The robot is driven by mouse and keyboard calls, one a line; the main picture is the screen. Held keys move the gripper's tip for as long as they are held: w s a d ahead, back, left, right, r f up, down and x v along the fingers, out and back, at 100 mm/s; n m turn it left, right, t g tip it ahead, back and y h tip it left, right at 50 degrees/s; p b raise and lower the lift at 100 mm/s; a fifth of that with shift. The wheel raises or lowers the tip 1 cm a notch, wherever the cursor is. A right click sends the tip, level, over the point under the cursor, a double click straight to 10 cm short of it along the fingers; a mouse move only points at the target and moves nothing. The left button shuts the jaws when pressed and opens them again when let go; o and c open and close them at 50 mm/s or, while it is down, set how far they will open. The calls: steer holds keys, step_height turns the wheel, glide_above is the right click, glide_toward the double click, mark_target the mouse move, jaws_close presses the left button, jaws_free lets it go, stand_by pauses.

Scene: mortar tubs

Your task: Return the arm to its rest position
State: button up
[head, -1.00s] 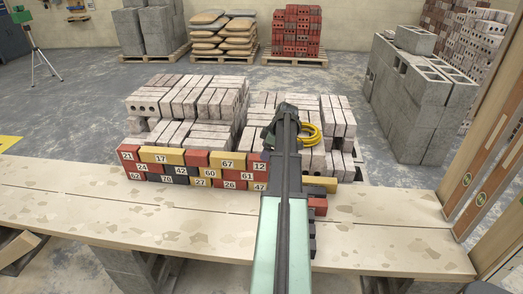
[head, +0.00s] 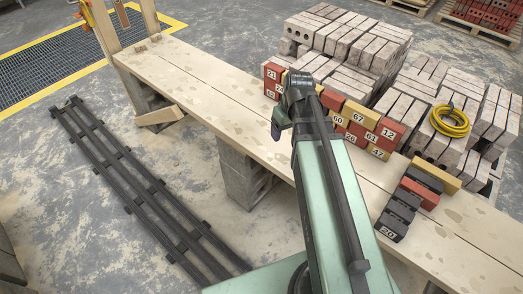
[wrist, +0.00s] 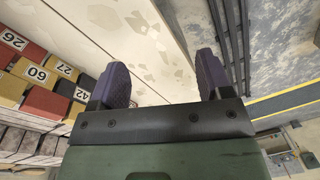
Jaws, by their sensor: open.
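My gripper (wrist: 160,85) is open in the wrist view, with its two dark purple fingers apart and nothing between them. Beyond the fingers lies the pale plank bench. In the head view my arm reaches up the middle of the picture, and the gripper end (head: 278,128) shows only in part over the plank, left of the numbered bricks. The arm hides some of those bricks. The numbered red, yellow and dark bricks (head: 358,117) stand stacked along the plank. They also show at the left of the wrist view (wrist: 45,75).
The plank bench (head: 190,85) rests on grey blocks (head: 240,175). A dark rail frame (head: 140,180) lies on the floor at left. More bricks (head: 405,205) sit on the plank at right. A yellow hose coil (head: 450,120) lies on pale brick stacks behind.

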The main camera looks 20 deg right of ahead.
steer(key=s+a+m+h, duration=0.1)
steer(key=s+a, duration=0.4)
steer(key=a, duration=0.6)
steer(key=shift+s+a+m, duration=0.25)
steer(key=shift+m, duration=0.05)
step_height(320, 180, up, 4)
steer(key=p, duration=0.4)
steer(key=shift+r+p, duration=0.25)
steer(key=shift+p, duration=0.05)
